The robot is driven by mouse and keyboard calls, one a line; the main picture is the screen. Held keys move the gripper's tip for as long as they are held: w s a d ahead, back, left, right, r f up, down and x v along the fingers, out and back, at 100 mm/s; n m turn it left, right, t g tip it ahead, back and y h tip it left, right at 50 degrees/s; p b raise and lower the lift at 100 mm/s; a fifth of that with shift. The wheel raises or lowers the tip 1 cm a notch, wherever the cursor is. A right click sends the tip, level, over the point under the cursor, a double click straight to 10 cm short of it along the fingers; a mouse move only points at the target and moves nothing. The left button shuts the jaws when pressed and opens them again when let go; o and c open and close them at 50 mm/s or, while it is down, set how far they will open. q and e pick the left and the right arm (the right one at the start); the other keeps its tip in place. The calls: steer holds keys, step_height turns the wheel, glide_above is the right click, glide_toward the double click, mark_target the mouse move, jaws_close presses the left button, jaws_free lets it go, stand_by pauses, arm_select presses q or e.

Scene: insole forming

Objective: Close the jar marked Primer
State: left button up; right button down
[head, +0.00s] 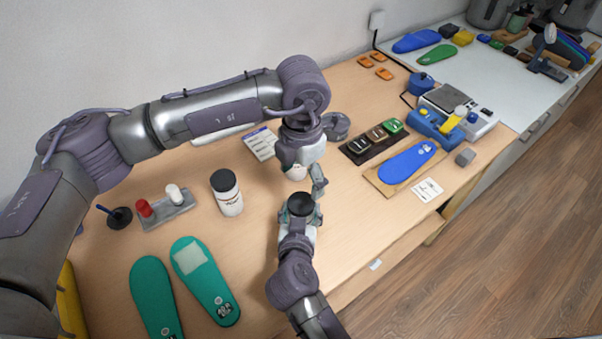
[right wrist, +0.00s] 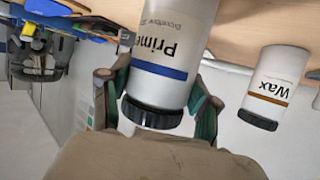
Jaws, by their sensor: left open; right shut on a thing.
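The Primer jar is white with a blue band and a black lid; it fills the middle of the right wrist view (right wrist: 165,75), upside down in that picture. Its lid (right wrist: 150,115) sits on its top; I cannot tell how tight it is. In the head view the lid (head: 301,203) shows from above and hides most of the body. My right gripper (head: 300,212) is shut on the jar, one finger on each side. My left gripper (head: 306,178) is open, pointing down just behind the jar, with its fingers partly hidden.
The Wax jar (head: 227,193) stands upright to the left, also seen in the right wrist view (right wrist: 275,85). Green insoles (head: 205,280) lie at the front left. A blue insole (head: 408,162) and a dark tray of small blocks (head: 372,140) lie at the right.

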mark_target(301, 202)
arm_select(q)
steer(key=n, duration=0.3)
steer(key=shift+r+n, duration=0.1)
steer(key=shift+n, duration=0.2)
steer(key=shift+f, duration=4.05)
steer(key=c, duration=1.2)
steer(key=m, duration=0.5)
steer(key=shift+w+a, duration=0.1)
steer(key=o, duration=1.4)
steer(key=shift+c, duration=0.2)
steer(key=shift+r, duration=0.1)
